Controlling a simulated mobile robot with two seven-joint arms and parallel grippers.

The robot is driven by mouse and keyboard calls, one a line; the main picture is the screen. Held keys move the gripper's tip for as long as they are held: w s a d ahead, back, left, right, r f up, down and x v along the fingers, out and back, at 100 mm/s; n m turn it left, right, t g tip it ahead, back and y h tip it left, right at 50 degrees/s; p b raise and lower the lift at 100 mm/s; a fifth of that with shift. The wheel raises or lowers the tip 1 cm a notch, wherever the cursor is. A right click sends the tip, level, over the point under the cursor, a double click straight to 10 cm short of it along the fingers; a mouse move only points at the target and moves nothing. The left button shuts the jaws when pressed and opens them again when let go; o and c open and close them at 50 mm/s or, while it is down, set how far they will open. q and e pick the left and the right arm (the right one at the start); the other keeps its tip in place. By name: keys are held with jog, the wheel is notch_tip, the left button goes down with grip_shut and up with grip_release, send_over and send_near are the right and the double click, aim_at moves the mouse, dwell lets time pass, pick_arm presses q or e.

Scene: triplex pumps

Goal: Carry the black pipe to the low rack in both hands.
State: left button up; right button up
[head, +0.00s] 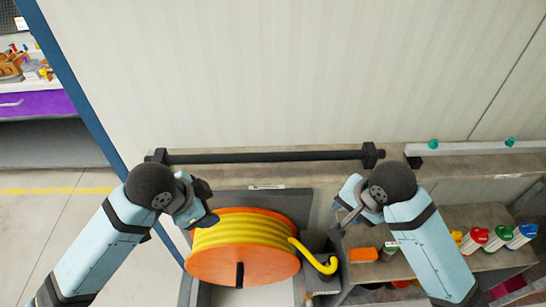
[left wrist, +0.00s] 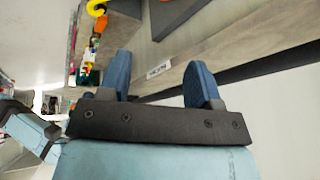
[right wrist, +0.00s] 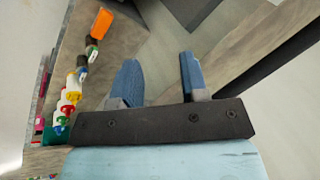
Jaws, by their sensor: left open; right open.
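The black pipe (head: 265,157) lies level along a grey-brown ledge against the pale wall, with a thicker black end piece at each end. It crosses the left wrist view (left wrist: 270,63) and the right wrist view (right wrist: 285,52) as a dark diagonal band. My left gripper (head: 204,205) is open and empty, in front of the pipe's left part. My right gripper (head: 345,203) is open and empty, in front of its right part. Both are apart from the pipe. I cannot tell which surface is the low rack.
An orange reel (head: 243,272) wound with yellow hose stands between my arms. A shelf unit (head: 470,215) on the right holds an orange block (head: 363,255) and several coloured-top containers. A pale bar (head: 480,147) lies right of the pipe. A purple drawer unit (head: 40,104) stands far left.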

pick_arm(q)
jog(key=w+a+r+m+y, duration=0.2)
jog(key=w+r+m, duration=0.25)
jog(key=w, duration=0.25)
pick_arm(e)
jog(key=w+r+m, duration=0.5)
jog(key=w+r, duration=0.1)
jog(key=w, duration=0.1)
pick_arm(q)
jog(key=y, duration=0.2)
send_near(185, 157)
notch_tip(185, 157, up, 3)
pick_arm(e)
jog(key=m+h, duration=0.2)
jog(key=m, duration=0.4)
send_near(342, 153)
notch_tip(342, 153, up, 3)
pick_arm(q)
jog(key=shift+a+m+g, duration=0.15)
jog(key=shift+m+g, duration=0.1)
jog(key=shift+g, duration=0.15)
pick_arm(e)
jog(key=shift+s+a+f, duration=0.1)
jog(key=shift+s+f, duration=0.05)
jog(key=shift+f, duration=0.1)
pick_arm(q)
jog(key=shift+f, duration=0.15)
pick_arm(e)
jog(key=shift+f, duration=0.1)
